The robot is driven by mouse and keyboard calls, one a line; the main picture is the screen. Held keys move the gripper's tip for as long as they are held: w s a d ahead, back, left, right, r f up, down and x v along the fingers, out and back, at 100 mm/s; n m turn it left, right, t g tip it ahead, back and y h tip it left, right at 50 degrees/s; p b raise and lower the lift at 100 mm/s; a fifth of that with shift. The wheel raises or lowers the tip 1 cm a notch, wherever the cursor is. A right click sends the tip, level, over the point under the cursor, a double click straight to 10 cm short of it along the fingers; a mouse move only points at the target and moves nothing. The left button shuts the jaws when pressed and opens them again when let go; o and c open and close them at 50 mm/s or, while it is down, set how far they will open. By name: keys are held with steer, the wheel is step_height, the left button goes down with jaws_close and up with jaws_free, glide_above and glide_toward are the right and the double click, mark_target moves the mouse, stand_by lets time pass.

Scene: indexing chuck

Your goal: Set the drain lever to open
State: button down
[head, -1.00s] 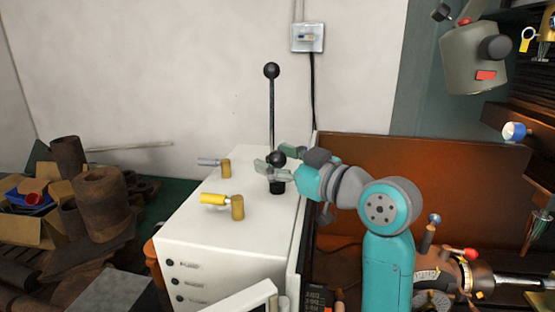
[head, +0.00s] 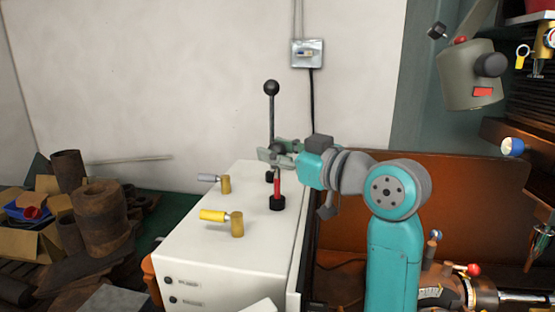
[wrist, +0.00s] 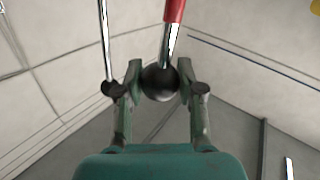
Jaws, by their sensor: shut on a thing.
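A lever with a red sleeve (head: 277,184) stands in a black base on top of the white cabinet (head: 226,262). In the head view it looks close to upright. My gripper (head: 277,150) is at its top. In the wrist view the fingers (wrist: 162,84) are shut on its black ball knob (wrist: 158,86), with the red sleeve (wrist: 174,10) running away from it. A taller bare lever (head: 271,118) with a black knob stands just behind. Two brass valves have a yellow handle (head: 212,215) and a grey handle (head: 206,178). I cannot read which one is the drain lever.
The tall lever's rod (wrist: 104,40) passes close beside the left finger in the wrist view. A rusty brown panel (head: 430,190) stands right of the cabinet. Rusty pipes (head: 99,212) and boxes lie at the left. A wall switch (head: 307,53) is above.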

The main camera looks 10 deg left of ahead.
steer(key=shift+r, duration=0.35)
steer(key=c, duration=0.7)
jaws_free()
steer(key=shift+f, duration=0.1)
steer(key=v, duration=1.2)
steer(key=shift+d, duration=0.15)
